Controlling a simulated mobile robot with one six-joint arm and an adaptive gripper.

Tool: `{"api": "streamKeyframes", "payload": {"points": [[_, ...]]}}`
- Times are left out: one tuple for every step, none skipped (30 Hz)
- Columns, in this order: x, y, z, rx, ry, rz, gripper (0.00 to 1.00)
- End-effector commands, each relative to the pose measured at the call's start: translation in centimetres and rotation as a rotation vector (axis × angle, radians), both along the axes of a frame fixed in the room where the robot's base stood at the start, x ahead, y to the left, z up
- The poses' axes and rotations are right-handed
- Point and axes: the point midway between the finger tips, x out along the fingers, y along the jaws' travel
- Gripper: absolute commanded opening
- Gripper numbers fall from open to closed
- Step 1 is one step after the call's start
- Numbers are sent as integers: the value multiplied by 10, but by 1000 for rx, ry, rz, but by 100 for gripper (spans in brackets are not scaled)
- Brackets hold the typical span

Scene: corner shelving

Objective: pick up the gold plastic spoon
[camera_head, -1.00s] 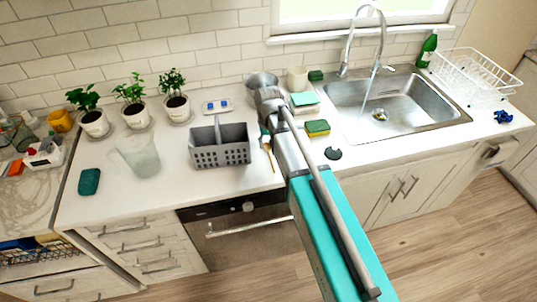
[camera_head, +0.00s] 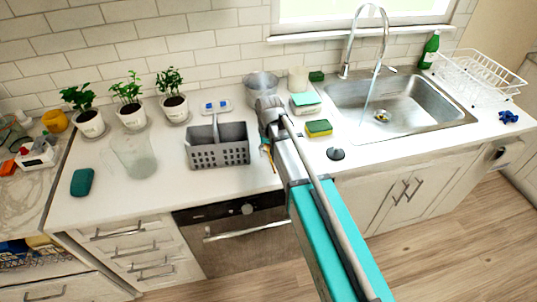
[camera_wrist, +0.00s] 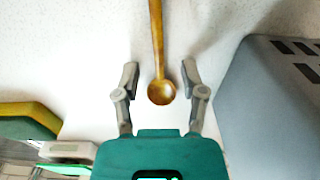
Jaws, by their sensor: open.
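The gold plastic spoon (camera_wrist: 161,91) lies on the white counter, its round bowl toward my gripper and its handle running up out of the wrist view. My gripper (camera_wrist: 160,75) is open and empty. Its two fingers stand apart, one on each side of the spoon's bowl and lower handle, with gaps on both sides. In the head view, a small part of the spoon (camera_head: 268,153) shows beside my arm. The arm hides most of the gripper there.
A grey caddy (camera_head: 218,153) stands close to the left of the spoon; its wall (camera_wrist: 262,105) is on the right in the wrist view. A yellow-green sponge (camera_head: 319,128) and a dark round object (camera_head: 335,153) lie to the right. The front counter is mostly clear.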

Motion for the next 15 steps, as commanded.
{"api": "streamKeyframes", "payload": {"points": [[0,0,0,0,0,0,54],[0,0,0,0,0,0,54],[0,0,0,0,0,0,54],[0,0,0,0,0,0,54],[0,0,0,0,0,0,54],[0,0,0,0,0,0,54],[0,0,0,0,0,0,54],[0,0,0,0,0,0,54],[0,0,0,0,0,0,54],[0,0,0,0,0,0,49],[0,0,0,0,0,0,43],[0,0,0,0,0,0,36],[0,0,0,0,0,0,30],[0,0,0,0,0,0,25],[0,0,0,0,0,0,17]]}}
